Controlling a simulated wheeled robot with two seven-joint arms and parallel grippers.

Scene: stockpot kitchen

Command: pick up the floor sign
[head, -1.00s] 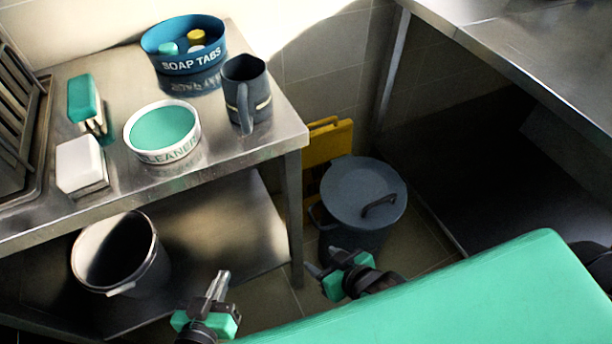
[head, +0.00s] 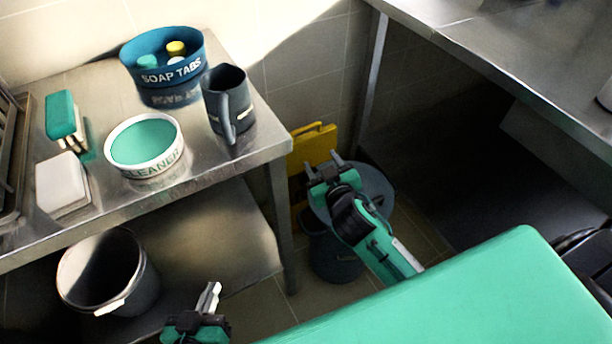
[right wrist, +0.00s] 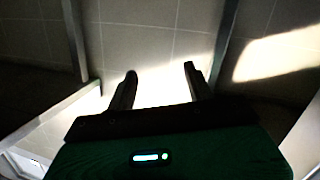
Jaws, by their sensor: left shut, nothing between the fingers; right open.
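The yellow floor sign (head: 312,148) stands behind the dark stockpot, between the metal table and the wall. Its lower part is mostly hidden by the pot and my right arm. My right gripper (head: 324,160) is open and empty in the head view, over the pot and in front of the sign; I cannot tell whether it touches the sign. In the right wrist view its two fingers (right wrist: 160,82) are apart with only tiled wall between them. My left gripper (head: 211,292) is shut and empty at the bottom of the head view, below the table.
A large lidded stockpot (head: 378,183) stands on the floor under my right arm. The metal table (head: 215,165) at left carries a soap tabs tub (head: 163,62), a cleaner tub (head: 146,147) and a pitcher (head: 229,100). A bucket (head: 107,275) sits on its lower shelf.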

